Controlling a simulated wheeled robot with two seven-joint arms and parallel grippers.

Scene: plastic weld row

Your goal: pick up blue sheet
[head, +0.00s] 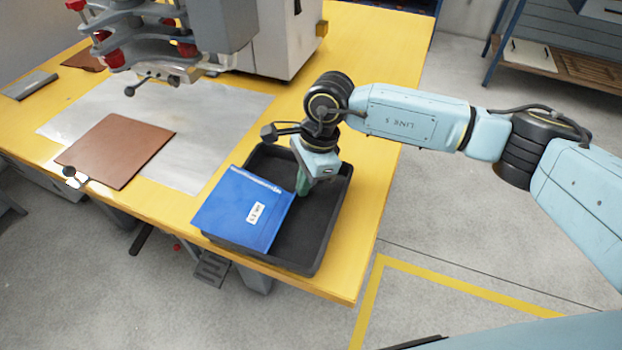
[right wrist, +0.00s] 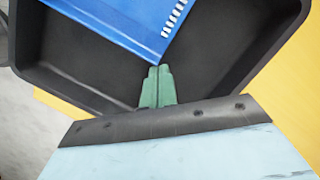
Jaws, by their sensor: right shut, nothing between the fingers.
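The blue sheet (head: 240,207) has a white label and a row of pale marks along one edge. It lies tilted in the black tray (head: 325,235), its left part over the tray's rim. My right gripper (head: 302,188) is inside the tray area, just right of the sheet's upper right corner. In the right wrist view the green fingers (right wrist: 158,72) are together and empty, with their tips close to a corner of the blue sheet (right wrist: 130,25). Whether they touch it I cannot tell. My left gripper is not in view.
The tray stands on the yellow table (head: 375,150) near its front right corner. A brown sheet (head: 117,150) lies on the grey metal plate (head: 215,115) to the left. A machine (head: 225,30) with red knobs stands behind. The floor at right is clear.

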